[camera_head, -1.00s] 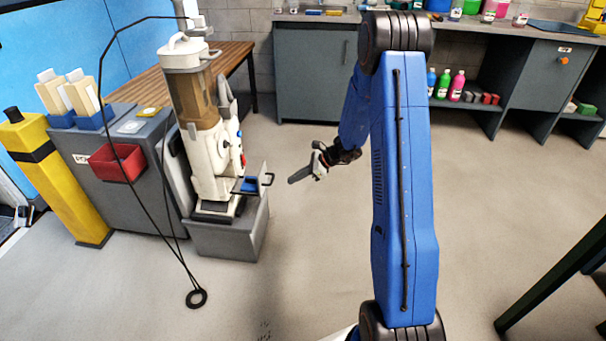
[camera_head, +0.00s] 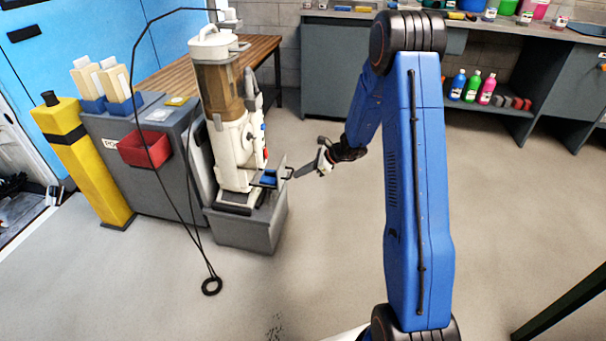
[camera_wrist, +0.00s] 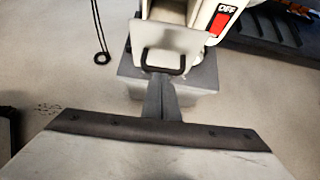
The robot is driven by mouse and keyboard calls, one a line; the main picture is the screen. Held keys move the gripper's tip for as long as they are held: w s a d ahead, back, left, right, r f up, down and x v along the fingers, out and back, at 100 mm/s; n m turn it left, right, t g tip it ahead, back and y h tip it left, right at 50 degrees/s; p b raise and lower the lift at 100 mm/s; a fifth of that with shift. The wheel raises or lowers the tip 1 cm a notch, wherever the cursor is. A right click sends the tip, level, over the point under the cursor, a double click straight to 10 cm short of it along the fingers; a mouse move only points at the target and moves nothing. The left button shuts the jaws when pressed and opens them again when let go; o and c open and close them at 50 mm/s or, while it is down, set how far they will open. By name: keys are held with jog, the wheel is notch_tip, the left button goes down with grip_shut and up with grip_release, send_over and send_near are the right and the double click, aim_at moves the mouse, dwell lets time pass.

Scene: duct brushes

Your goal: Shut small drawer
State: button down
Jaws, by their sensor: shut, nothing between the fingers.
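The small drawer (camera_head: 270,179) sticks out from the lower right side of the white machine (camera_head: 236,150), with something blue inside it. Its grey front and dark loop handle (camera_wrist: 163,62) show in the wrist view. My gripper (camera_head: 298,176) is shut and empty, pointing left at the drawer front. In the wrist view my gripper's fingertips (camera_wrist: 161,80) lie just below the handle in the picture. I cannot tell whether they touch it.
The machine stands on a grey plinth (camera_head: 245,228). A black cord ends in a ring (camera_head: 211,286) on its left. A grey cabinet with a red bin (camera_head: 145,149) and a yellow post (camera_head: 85,165) stand further left. The floor right of the plinth is clear.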

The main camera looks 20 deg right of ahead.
aim_at(269, 172)
jog(key=w+a, duration=0.2)
jog(key=a, duration=0.1)
jog(key=w+a, duration=0.2)
jog(key=a, duration=0.2)
jog(key=w+a, duration=0.2)
jog(key=a, duration=0.2)
jog(key=shift+w+a, duration=0.15)
jog(key=shift+w, duration=0.15)
